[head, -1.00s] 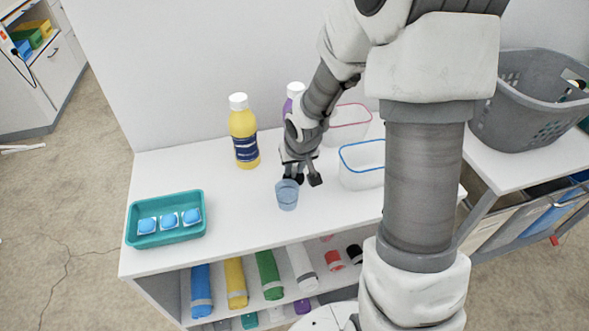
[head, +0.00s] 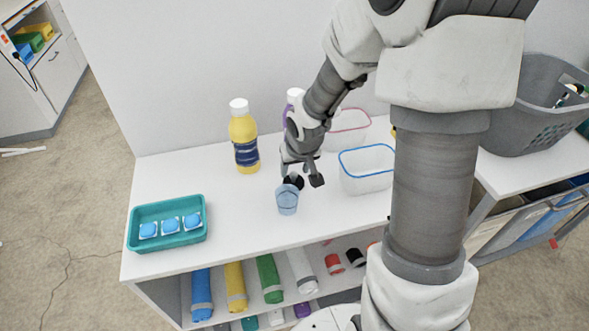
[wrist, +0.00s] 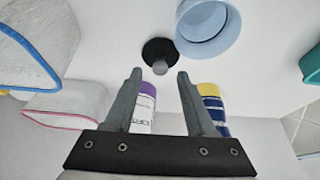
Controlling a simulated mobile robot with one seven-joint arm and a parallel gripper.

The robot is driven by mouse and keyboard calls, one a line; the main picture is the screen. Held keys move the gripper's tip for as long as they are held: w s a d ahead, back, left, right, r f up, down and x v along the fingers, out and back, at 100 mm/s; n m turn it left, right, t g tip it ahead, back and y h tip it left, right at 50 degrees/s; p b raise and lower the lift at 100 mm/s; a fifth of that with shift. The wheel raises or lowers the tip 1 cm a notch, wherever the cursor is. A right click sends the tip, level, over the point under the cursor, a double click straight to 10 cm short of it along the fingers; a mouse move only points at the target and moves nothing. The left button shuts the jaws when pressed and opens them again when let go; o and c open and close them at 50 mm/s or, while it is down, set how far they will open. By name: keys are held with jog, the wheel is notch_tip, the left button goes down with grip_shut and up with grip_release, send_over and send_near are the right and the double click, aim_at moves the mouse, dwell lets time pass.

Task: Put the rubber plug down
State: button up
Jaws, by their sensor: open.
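The rubber plug (wrist: 159,50), a black disc with a grey knob, rests on the white tabletop in the wrist view. It lies just beyond my fingertips, between their lines, and neither finger appears to touch it. In the head view the plug (head: 295,181) is a small black shape behind the blue cup, partly hidden. My gripper (wrist: 159,74) is open and empty, pointing down at the table. In the head view my gripper (head: 302,179) is just behind the cup.
The translucent blue cup (head: 287,203) stands close beside the plug. A blue-rimmed bin (head: 367,172) and a red-rimmed bin (head: 347,128) are to the right. A yellow bottle (head: 244,140) and a teal tray (head: 139,240) are left. The front-middle table is clear.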

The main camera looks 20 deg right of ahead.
jog(key=p+v, duration=0.3)
jog(key=v, duration=0.5)
jog(key=shift+r, duration=0.35)
jog(key=shift+o, duration=0.6)
jog(key=shift+s+r, duration=0.2)
jog(key=shift+r, duration=0.1)
jog(key=shift+o, duration=1.2)
jog(key=shift+r, duration=0.1)
jog(key=shift+o, duration=1.1)
jog(key=shift+w+m, duration=0.1)
jog(key=shift+m, duration=0.3)
jog(key=shift+o, duration=0.7)
jog(key=shift+w+d+m+g, duration=0.1)
jog(key=shift+w+m+g, duration=0.25)
jog(key=shift+m, duration=0.35)
notch_tip(320, 180, up, 4)
jog(key=m+g+b, duration=0.4)
jog(key=m, duration=1.2)
send_over(294, 174)
notch_tip(294, 174, down, 17)
jog(key=b, duration=0.4)
